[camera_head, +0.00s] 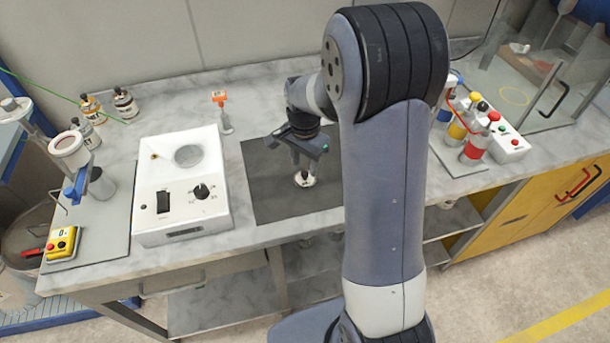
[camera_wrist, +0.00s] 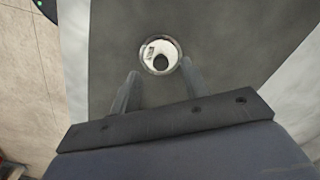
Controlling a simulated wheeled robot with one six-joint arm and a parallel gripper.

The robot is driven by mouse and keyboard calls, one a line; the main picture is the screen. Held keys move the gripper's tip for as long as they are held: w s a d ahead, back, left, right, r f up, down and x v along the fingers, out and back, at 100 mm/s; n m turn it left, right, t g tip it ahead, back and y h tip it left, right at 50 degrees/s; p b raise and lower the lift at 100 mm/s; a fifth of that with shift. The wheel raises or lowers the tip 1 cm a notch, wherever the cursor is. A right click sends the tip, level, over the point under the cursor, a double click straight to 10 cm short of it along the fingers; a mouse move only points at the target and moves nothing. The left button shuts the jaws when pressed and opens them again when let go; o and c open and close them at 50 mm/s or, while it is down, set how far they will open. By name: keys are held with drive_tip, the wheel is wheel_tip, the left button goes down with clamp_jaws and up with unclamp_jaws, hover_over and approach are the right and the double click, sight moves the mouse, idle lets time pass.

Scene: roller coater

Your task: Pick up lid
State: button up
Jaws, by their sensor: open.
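A small round white piece with a dark knob, which looks like the lid (camera_head: 305,180), sits on the dark grey mat (camera_head: 262,165). In the wrist view the lid (camera_wrist: 160,57) lies just beyond the fingertips, roughly centred between them. My gripper (camera_head: 305,163) points down over the mat close to the lid. In the wrist view my gripper (camera_wrist: 159,72) is open with nothing between its two fingers. I cannot tell whether a finger touches the lid.
A white device (camera_head: 182,215) with a round recess and a knob stands left of the mat. An orange-topped tool (camera_head: 222,110) stands behind it. Several small bottles (camera_head: 124,103) are at the back left. Coloured cylinders (camera_head: 477,140) and a button box (camera_head: 510,143) stand at right.

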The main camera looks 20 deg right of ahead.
sight(304, 173)
drive_tip(key=shift+f, duration=1.55)
clamp_jaws()
